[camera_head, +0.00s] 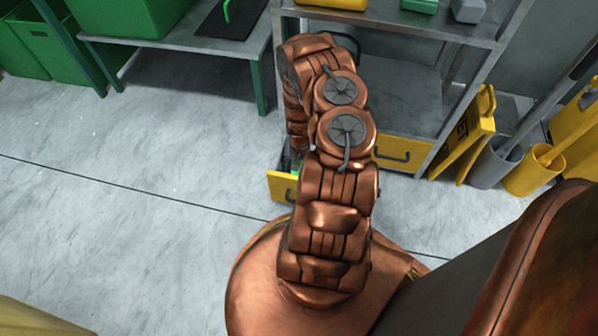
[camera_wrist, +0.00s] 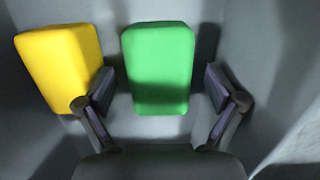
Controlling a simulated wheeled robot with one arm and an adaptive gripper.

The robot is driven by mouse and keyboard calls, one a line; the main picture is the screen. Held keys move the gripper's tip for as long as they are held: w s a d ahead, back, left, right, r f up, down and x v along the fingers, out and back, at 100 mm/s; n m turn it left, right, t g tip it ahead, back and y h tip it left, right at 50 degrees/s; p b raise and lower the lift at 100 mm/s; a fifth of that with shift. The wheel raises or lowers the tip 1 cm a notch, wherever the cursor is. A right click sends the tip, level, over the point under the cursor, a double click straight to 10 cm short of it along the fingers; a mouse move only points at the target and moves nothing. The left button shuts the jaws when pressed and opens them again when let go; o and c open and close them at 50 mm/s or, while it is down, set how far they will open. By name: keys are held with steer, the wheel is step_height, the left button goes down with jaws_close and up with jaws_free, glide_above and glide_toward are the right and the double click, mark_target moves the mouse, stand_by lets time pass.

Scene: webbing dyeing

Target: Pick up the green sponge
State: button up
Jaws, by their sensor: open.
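The green sponge (camera_wrist: 158,65) lies in the middle of the wrist view, on a grey surface with grey walls around it. My gripper (camera_wrist: 160,78) is open, with one finger to the left and one to the right of the green sponge. Narrow gaps show on both sides, and I see no contact. How deep the fingers reach beside it is hard to tell. In the head view my arm hides the gripper, and only a small green patch (camera_head: 296,168) shows at the pulled-out yellow-fronted drawer (camera_head: 283,187).
A yellow sponge (camera_wrist: 58,68) lies left of the green one, close to the left finger. In the head view, a metal shelf unit (camera_head: 440,30) stands over the drawer. A folded yellow sign (camera_head: 466,135) and buckets (camera_head: 535,170) stand to the right. Floor (camera_head: 130,160) to the left is clear.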

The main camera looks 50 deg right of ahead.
steer(key=shift+f, duration=0.3)
steer(key=shift+c, duration=0.3)
steer(key=c, duration=1.1)
steer(key=shift+r, duration=0.25)
steer(key=shift+r+p, duration=1.75)
steer(key=shift+r, duration=3.3)
